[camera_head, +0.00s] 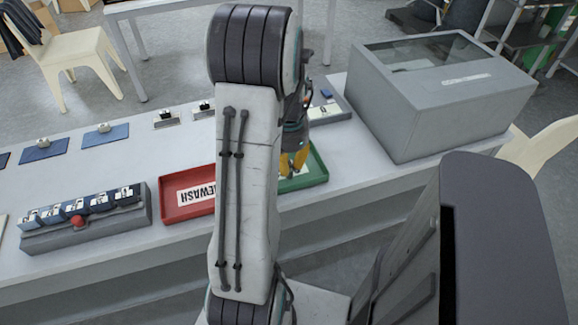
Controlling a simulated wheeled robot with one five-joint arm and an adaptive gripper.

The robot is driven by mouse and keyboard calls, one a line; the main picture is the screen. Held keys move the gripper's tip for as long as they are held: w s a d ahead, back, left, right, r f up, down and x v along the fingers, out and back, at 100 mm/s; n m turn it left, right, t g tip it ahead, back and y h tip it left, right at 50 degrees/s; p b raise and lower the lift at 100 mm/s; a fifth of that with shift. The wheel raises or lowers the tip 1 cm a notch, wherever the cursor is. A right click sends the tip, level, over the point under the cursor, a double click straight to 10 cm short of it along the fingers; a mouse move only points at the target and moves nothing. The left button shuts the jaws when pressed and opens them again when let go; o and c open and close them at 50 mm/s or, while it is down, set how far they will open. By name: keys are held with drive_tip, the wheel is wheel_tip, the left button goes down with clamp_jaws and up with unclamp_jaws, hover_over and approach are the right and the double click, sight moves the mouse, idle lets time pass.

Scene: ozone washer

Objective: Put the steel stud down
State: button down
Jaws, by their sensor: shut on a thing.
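My gripper (293,164), with yellow fingertips, points down over the green tray (318,172) on the light grey table. My own arm hides most of the gripper and the left part of this tray. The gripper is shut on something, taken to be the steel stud. The stud itself is too small or too hidden to make out between the fingertips. I cannot tell whether it touches the tray.
A red tray (176,212) marked REWASH lies left of the green one. A control box (85,232) with a red button stands at the front left. Small pieces sit on blue mats (105,135) behind. A large grey machine (440,105) fills the table's right end.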

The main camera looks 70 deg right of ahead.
drive_tip(key=shift+f, duration=0.5)
drive_tip(key=shift+f, duration=0.1)
drive_tip(key=c, duration=1.3)
unclamp_jaws()
wheel_tip(320, 180, up, 12)
drive_tip(key=shift+r+p, duration=0.15)
drive_tip(key=shift+p, duration=0.65)
drive_tip(key=shift+w, duration=0.1)
